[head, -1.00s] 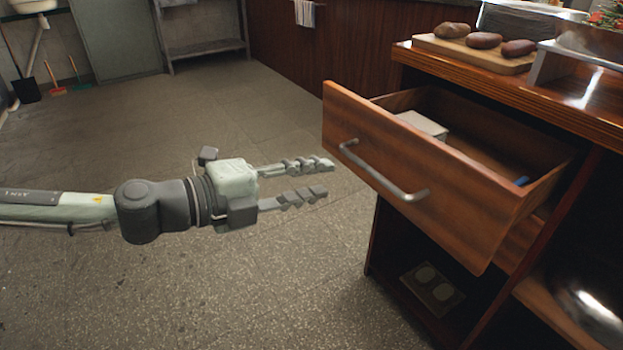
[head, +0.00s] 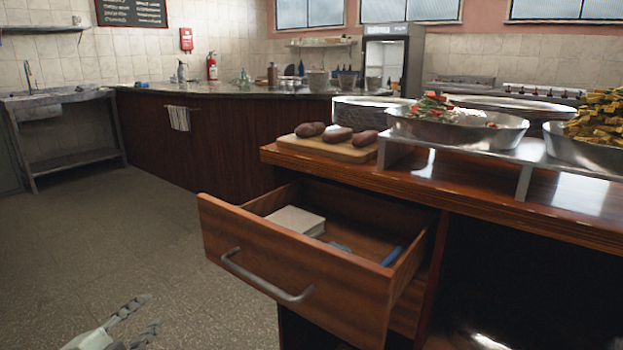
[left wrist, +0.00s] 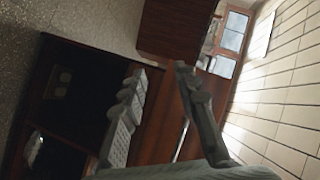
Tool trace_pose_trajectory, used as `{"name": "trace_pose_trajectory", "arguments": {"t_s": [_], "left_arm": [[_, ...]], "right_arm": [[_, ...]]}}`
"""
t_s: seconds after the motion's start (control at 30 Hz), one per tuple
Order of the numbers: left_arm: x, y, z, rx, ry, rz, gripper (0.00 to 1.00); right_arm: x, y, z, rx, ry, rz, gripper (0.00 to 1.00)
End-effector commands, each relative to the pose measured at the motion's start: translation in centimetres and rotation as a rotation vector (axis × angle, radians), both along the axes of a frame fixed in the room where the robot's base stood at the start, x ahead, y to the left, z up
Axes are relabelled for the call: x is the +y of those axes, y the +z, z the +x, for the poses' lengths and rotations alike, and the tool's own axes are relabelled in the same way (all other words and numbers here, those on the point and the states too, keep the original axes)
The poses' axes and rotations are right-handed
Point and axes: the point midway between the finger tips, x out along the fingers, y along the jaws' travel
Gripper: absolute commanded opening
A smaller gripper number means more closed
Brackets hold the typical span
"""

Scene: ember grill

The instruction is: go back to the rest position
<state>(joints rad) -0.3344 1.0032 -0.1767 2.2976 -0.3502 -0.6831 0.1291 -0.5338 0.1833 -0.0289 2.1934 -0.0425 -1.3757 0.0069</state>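My left gripper (head: 150,311) is low at the bottom left of the head view, over the floor and apart from the drawer. Its two fingers are spread with nothing between them. In the left wrist view the fingers (left wrist: 160,78) also stand apart and empty, with the wooden furniture beyond them. The wooden drawer (head: 290,262) is pulled open, and its metal handle (head: 265,278) is free. My right gripper is in neither view.
A pale box-like object (head: 296,220) and blue items (head: 391,256) lie in the drawer. A board (head: 328,149) with several brown items, and metal trays (head: 457,130) of food, stand on the counter (head: 500,199). The floor (head: 110,235) at left is clear.

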Motion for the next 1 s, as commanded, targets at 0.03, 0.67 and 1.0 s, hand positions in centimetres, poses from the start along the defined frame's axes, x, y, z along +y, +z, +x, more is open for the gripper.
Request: {"name": "trace_pose_trajectory", "arguments": {"t_s": [0.03,0.67,1.0], "left_arm": [[1.7,-3.1,-0.7,0.073,0.118,-0.083,0.3],[-2.5,-29.4,-20.3,0.894,0.822,-0.613,0.3],[-2.7,-29.6,-20.6,0.906,0.827,-0.618,0.3]], "right_arm": [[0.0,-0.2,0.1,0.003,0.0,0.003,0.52],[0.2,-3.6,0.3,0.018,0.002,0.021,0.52],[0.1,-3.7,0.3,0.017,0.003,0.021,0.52]]}}
